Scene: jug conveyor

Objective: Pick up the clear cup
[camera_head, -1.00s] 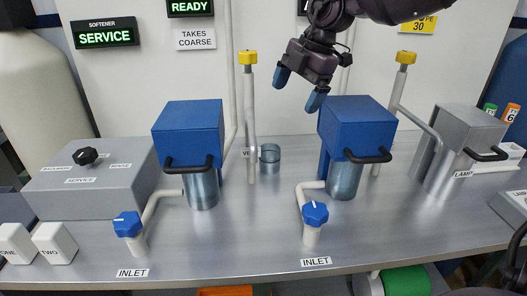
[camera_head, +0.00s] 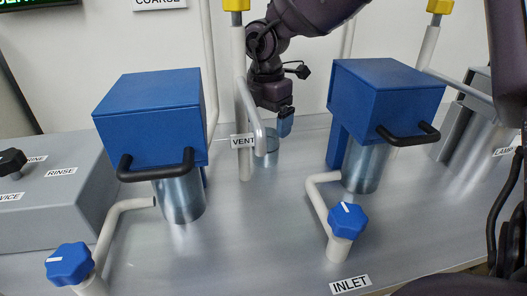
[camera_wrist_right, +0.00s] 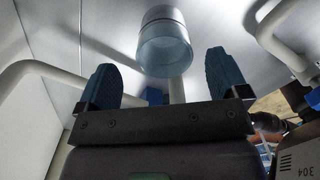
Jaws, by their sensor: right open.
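The clear cup (camera_head: 273,147) is a small bluish see-through cylinder on the metal bench, partly hidden behind the white pipe labelled VENT. It also shows in the right wrist view (camera_wrist_right: 165,45), ahead of the fingers and roughly between them. The cup looks apart from both fingers. My left gripper is not in view.
Two blue box units (camera_head: 150,110) (camera_head: 385,95) with black handles and metal cylinders stand either side of the cup. The upright vent pipe (camera_head: 241,100) is close in front of it. Blue inlet knobs (camera_head: 69,263) (camera_head: 348,220) sit nearer. The bench between them is clear.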

